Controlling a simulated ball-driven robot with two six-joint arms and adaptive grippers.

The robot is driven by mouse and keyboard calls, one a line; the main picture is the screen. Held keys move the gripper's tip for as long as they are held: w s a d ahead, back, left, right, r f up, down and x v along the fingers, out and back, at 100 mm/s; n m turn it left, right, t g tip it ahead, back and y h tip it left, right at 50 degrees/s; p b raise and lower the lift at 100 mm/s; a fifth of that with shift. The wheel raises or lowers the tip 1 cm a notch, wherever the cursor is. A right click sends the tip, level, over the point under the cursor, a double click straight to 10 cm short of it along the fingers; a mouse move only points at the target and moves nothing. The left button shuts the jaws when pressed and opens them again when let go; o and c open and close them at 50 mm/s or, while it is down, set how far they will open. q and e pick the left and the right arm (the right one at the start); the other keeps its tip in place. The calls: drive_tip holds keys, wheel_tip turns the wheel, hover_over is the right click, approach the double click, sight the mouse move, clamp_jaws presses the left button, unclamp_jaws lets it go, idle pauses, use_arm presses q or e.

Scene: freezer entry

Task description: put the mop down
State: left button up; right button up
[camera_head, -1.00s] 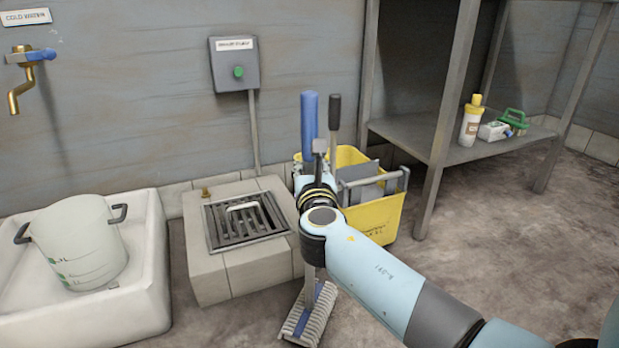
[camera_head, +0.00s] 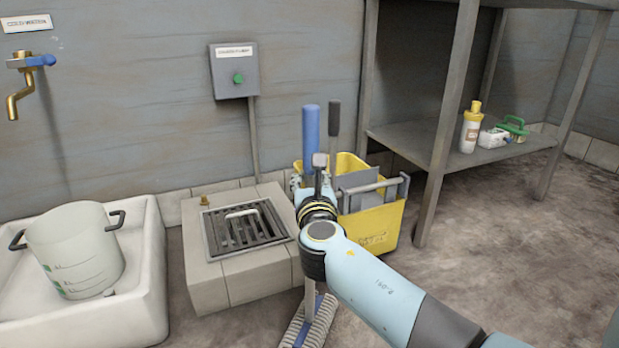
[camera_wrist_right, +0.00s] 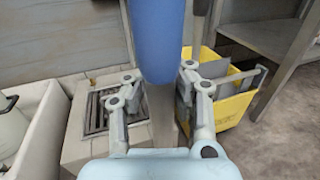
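The mop stands roughly upright in front of my right arm. Its blue grip (camera_head: 311,128) rises above my wrist, and its striped head (camera_head: 312,322) is low near the floor, cut by the bottom edge of the head view. I cannot tell whether the head touches the floor. My right gripper (camera_head: 313,174) is at the handle just below the blue part. The wrist hides much of the shaft. My left gripper is not in view.
A yellow mop bucket (camera_head: 372,228) with a wringer stands right behind my wrist. A tiled block with a drain grate (camera_head: 240,228) is to the left. A white basin (camera_head: 150,290) holds a pot (camera_head: 75,250). A metal shelf (camera_head: 415,135) stands at right. The floor at right is clear.

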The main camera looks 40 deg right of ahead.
drive_tip(key=shift+o, duration=1.1)
drive_tip(key=shift+r, duration=0.1)
drive_tip(key=shift+s+a, duration=0.15)
drive_tip(key=shift+s, duration=0.1)
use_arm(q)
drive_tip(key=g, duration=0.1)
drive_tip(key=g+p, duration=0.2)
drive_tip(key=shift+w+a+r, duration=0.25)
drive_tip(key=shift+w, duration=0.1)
use_arm(e)
drive_tip(key=s+a+f+m+g+y, duration=0.2)
drive_tip(key=s+a+f+m+y, duration=0.1)
drive_tip(key=s+m, duration=0.6)
drive_tip(key=s+a+f+m+g+y, duration=0.2)
drive_tip(key=s+a+f+m+y, duration=0.1)
drive_tip(key=s+m, duration=0.7)
drive_tip(key=s+a+f+m+g+y, duration=0.2)
drive_tip(key=s+a+m, duration=0.3)
drive_tip(key=s+m, duration=0.4)
drive_tip(key=s+f+y, duration=0.1)
drive_tip(key=s, duration=0.4)
drive_tip(key=shift+f+m, duration=0.2)
drive_tip(key=shift+m, duration=0.2)
drive_tip(key=shift+a, duration=0.1)
